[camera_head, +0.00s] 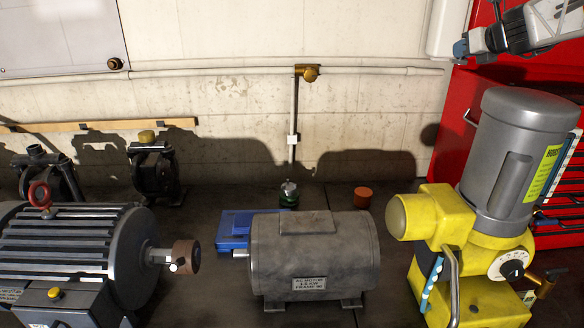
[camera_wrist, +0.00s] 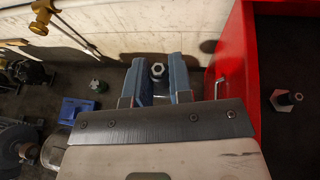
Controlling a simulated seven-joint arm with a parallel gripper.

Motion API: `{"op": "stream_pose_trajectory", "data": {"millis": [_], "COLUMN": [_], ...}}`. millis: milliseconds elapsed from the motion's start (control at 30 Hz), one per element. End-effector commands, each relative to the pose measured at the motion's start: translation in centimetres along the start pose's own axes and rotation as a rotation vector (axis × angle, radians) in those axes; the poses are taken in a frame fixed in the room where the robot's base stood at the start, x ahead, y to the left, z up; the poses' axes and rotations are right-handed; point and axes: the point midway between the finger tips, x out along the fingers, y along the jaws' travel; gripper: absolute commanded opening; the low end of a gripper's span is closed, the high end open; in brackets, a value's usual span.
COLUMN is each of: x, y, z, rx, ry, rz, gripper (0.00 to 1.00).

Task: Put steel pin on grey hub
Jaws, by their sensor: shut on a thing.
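My gripper (camera_wrist: 158,75) is in the wrist view, its two blue fingers shut on a steel pin (camera_wrist: 157,70) with a nut-like end showing between the tips. In the head view my gripper (camera_head: 461,48) is high at the upper right, in front of the red cabinet; the pin cannot be made out there. The left motor's shaft carries a brownish round hub (camera_head: 186,256), with a small black-and-white mark beside it. The middle grey motor (camera_head: 315,255) has a short shaft (camera_head: 240,253) at its left end. I cannot tell which part is the grey hub.
A yellow-and-grey hoist motor (camera_head: 510,170) stands tall at the right. A blue tray (camera_head: 235,225), a green piece with a steel top (camera_head: 289,194) and an orange cup (camera_head: 362,197) are behind the middle motor. A steel nut-like piece (camera_wrist: 283,101) shows at the wrist view's right.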

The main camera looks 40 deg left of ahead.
Motion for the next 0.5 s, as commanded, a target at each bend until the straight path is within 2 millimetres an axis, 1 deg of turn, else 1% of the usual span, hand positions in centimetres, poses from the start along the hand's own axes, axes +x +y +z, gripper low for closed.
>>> {"op": "stream_pose_trajectory", "data": {"millis": [33, 267, 367, 500], "x": [1.0, 5.1, 6.9, 9.7], "y": [1.5, 8.0, 10.8, 15.0], "z": [0.0, -0.4, -0.8, -1.8], "rx": [-0.007, -0.042, -0.059, -0.087], "ry": [0.0, 0.001, 0.001, 0.002], "rz": [0.019, 0.105, 0.147, 0.214], "gripper": [0.0, 0.0, 0.0, 0.0]}}
